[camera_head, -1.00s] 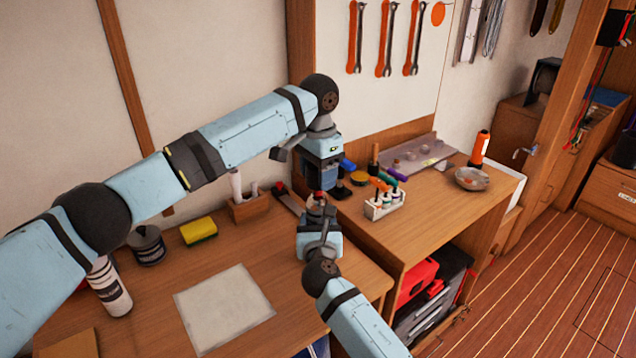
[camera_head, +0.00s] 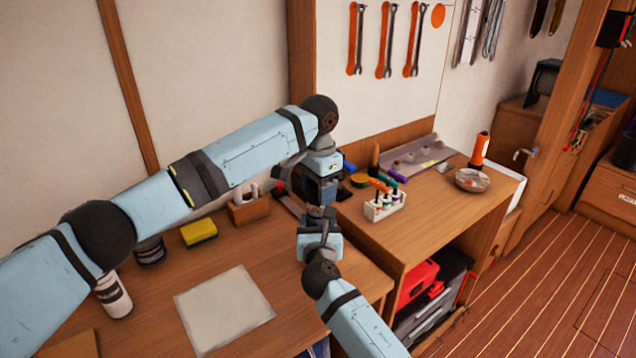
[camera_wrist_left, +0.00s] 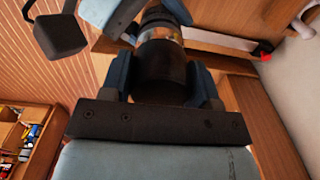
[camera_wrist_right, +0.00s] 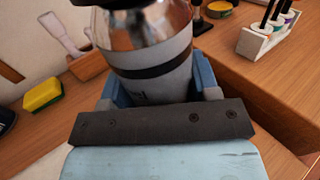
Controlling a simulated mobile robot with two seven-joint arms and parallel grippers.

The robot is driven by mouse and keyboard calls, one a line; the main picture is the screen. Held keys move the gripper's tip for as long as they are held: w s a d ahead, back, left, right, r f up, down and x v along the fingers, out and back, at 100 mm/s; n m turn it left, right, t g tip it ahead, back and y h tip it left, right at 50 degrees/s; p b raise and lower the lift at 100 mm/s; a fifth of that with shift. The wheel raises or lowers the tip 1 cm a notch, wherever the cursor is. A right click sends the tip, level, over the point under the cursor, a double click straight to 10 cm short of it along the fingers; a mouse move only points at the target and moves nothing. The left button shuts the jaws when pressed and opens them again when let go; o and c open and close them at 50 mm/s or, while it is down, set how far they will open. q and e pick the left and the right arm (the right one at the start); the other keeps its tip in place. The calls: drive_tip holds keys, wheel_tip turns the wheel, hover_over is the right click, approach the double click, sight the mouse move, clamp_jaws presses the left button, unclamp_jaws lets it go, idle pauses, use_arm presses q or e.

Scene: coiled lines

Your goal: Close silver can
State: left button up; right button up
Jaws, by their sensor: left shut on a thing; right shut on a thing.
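The silver can (camera_wrist_right: 155,60), grey with a dark band and a shiny upper part, is between the fingers of my right gripper (camera_wrist_right: 155,90), which is shut on it. My right gripper also shows in the head view (camera_head: 320,226). My left gripper (camera_head: 321,196) is directly above it, pointing down. In the left wrist view, my left gripper (camera_wrist_left: 162,80) is shut on a black cylindrical lid (camera_wrist_left: 162,65). In the right wrist view the dark lid (camera_wrist_right: 105,3) is at the can's top edge. I cannot tell whether it is seated. In the head view the grippers mostly hide both.
A yellow sponge (camera_head: 199,232) and a pale sheet (camera_head: 225,308) lie on the bench. A wooden holder (camera_head: 249,208) stands behind. A white rack of coloured-handled tools (camera_head: 385,207) is to the right. A dark jar (camera_head: 150,250) and white bottle (camera_head: 114,294) are left.

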use_arm(q)
drive_tip(key=shift+f, duration=0.65)
idle(0.5)
drive_tip(key=o, duration=1)
drive_tip(key=shift+c, duration=0.2)
drive_tip(key=shift+r, duration=0.1)
wheel_tip(320, 180, up, 12)
drive_tip(key=shift+f, duration=0.1)
use_arm(e)
drive_tip(key=o, duration=1.4)
